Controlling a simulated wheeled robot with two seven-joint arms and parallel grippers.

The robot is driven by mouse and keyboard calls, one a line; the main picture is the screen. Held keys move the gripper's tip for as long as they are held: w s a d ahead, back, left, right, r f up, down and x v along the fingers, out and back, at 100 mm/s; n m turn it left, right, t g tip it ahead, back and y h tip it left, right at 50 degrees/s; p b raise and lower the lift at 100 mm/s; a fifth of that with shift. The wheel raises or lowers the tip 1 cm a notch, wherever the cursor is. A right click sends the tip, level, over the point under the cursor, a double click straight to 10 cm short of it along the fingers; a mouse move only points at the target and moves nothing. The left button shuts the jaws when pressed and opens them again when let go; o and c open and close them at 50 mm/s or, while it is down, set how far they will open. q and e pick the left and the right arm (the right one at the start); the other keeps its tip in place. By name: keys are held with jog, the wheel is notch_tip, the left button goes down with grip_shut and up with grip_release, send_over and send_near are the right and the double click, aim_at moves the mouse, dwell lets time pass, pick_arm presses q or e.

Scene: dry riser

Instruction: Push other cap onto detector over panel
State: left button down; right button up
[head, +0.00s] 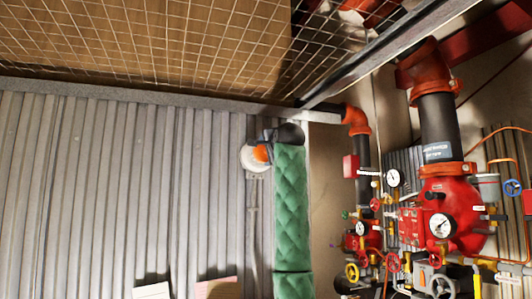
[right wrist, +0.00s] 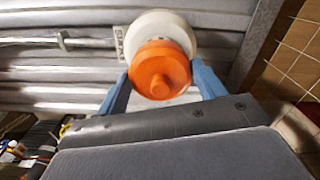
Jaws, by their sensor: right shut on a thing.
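The orange cap (right wrist: 160,70) is between the two blue fingers of my right gripper (right wrist: 163,82), which is shut on it. The cap lies in front of the round white detector (right wrist: 165,30) and covers its lower part in the right wrist view. I cannot tell how far the cap sits on it. In the head view, the detector (head: 252,159) is on the ribbed grey surface, with the orange cap (head: 261,153) at its right side. My right gripper (head: 265,143) reaches it from the right, partly hidden by my green-padded arm. My left gripper is not in view.
A conduit (head: 253,220) runs along the ribbed surface from the detector. Wire mesh (head: 150,40) and a grey beam (head: 150,98) border the top. Red valves (head: 445,215), gauges and pipes crowd the right. Pale sheets (head: 152,291) show at the bottom.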

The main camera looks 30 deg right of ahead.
aim_at(263, 153)
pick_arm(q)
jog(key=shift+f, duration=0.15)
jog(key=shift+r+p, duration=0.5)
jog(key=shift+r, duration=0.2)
pick_arm(e)
jog(key=shift+x, duration=1.85)
jog(key=o, duration=1)
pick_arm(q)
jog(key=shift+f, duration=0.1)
pick_arm(e)
jog(key=shift+s+a+f+b, duration=0.15)
jog(key=shift+s+a+b, duration=0.05)
jog(key=shift+s+b, duration=0.4)
jog(key=shift+b+v, duration=0.9)
jog(key=shift+v, duration=0.2)
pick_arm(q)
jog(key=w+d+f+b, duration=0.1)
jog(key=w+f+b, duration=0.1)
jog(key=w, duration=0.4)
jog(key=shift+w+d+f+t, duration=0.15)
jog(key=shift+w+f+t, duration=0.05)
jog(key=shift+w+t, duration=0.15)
pick_arm(e)
jog(key=shift+v, duration=2.2)
